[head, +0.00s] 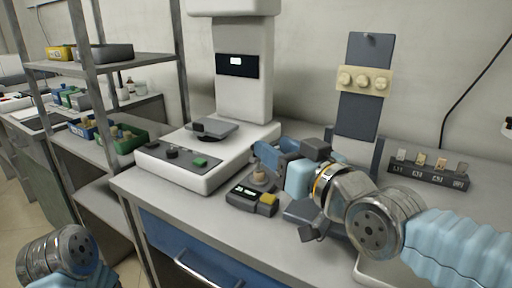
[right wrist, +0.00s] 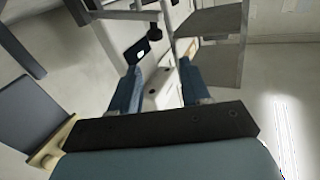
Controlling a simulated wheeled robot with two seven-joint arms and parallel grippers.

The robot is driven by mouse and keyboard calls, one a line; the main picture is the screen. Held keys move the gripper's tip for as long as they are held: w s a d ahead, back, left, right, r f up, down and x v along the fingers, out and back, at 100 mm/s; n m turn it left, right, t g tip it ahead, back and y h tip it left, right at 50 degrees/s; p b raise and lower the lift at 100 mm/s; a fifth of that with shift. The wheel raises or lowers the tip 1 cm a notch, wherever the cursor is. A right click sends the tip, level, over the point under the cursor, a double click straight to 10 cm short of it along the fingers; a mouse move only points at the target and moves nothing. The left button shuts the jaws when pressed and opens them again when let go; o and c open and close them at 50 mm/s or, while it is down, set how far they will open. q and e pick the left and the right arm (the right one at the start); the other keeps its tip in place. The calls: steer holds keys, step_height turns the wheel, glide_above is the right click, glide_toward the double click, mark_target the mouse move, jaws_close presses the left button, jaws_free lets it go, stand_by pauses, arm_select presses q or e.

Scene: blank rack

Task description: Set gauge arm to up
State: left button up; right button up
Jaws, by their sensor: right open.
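A small dark gauge-like device (head: 250,198) with a lit green display and a yellow block sits on the bench. A beige round post (head: 261,178) stands on it, just below my right gripper. I cannot make out which part is the gauge arm or how it is set; the gripper may hide it. My right gripper (head: 263,158) is open, its blue fingers pointing left above and behind the device. In the right wrist view both fingers (right wrist: 160,80) are apart with nothing clearly between them. My left arm shows only at the lower left; its gripper is out of view.
A white machine (head: 225,173) with a column and black display stands left of the device. A dark upright panel (head: 358,118) with tan knobs stands behind my right arm. A dark rack (head: 428,174) of small blanks lies right. Metal shelving (head: 110,67) stands left.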

step_height(320, 180, down, 3)
steer(key=shift+r, duration=0.1)
steer(key=p+x, duration=0.2)
steer(key=x, duration=0.5)
steer(key=shift+w+a, duration=0.15)
steer(key=shift+w, duration=0.05)
jaws_close()
